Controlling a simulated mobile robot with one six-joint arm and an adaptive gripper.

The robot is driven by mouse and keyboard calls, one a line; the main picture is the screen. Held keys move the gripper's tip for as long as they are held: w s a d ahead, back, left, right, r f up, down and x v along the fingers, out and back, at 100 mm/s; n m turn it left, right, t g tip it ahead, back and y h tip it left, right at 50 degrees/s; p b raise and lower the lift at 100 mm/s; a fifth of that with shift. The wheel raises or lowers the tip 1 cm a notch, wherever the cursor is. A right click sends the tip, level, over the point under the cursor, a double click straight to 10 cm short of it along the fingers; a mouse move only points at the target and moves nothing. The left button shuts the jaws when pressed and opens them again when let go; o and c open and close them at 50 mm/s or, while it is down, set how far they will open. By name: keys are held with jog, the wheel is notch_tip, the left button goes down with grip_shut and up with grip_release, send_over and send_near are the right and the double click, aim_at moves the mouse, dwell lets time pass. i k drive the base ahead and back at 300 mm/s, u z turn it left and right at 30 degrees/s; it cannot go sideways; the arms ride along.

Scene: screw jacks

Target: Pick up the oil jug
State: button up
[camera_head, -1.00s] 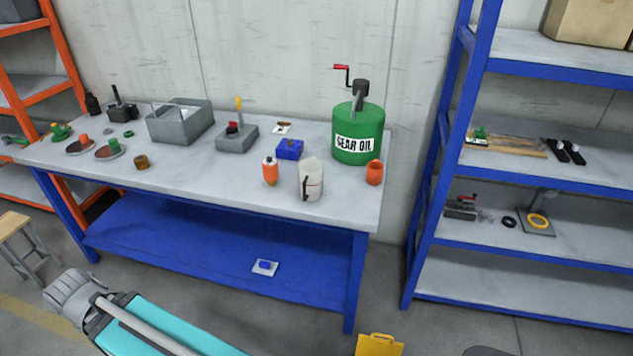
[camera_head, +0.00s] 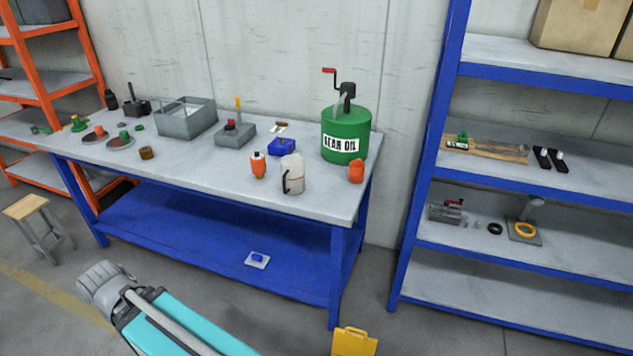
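A white jug (camera_head: 293,174) with a dark handle stands upright near the front edge of the workbench (camera_head: 215,185), right of its middle. I take it for the oil jug. A large green drum (camera_head: 345,134) labelled GEAR OIL, with a crank pump on top, stands behind it to the right. My arm, teal and grey, shows at the lower left, in front of the bench and well apart from the jug.
An orange-and-white bottle (camera_head: 258,165) is left of the jug and an orange container (camera_head: 356,171) is right of it. A blue box (camera_head: 282,147) is behind. Blue shelving (camera_head: 520,255) stands right, a stool (camera_head: 38,225) left, and a yellow floor sign (camera_head: 353,342) in front.

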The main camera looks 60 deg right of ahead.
aim_at(293, 165)
jog(key=z, duration=0.15)
jog(key=k, duration=0.5)
jog(key=z, duration=1.25)
jog(key=i, duration=0.5)
jog(key=z, duration=0.05)
